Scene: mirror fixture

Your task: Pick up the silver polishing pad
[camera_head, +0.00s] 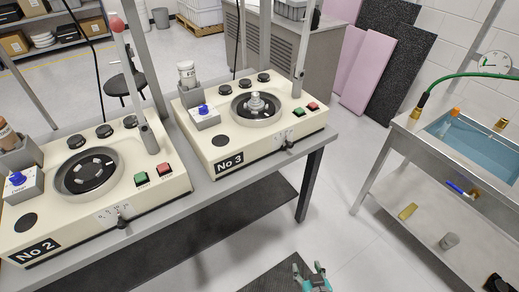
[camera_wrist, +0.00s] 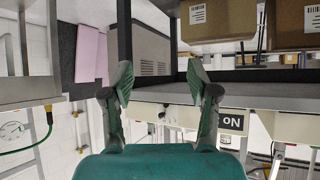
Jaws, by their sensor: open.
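A silver, stepped round piece (camera_head: 256,101), which looks like the silver polishing pad, sits in the dark round bowl of the cream No 3 machine (camera_head: 220,147). My gripper (camera_head: 308,267) is at the bottom edge of the head view, low in front of the bench and well apart from the silver piece. In the wrist view my gripper (camera_wrist: 160,78) has its two fingers spread wide with nothing between them. The wrist picture is upside down and shows part of the No 3 label (camera_wrist: 231,121); I cannot make out the pad there.
The No 2 machine (camera_head: 90,205) stands left on the same grey bench (camera_head: 235,175). Posts rise beside the machines. A white bottle (camera_head: 187,74) stands in a holder behind No 3. A steel sink (camera_head: 470,130) with a green hose is at right.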

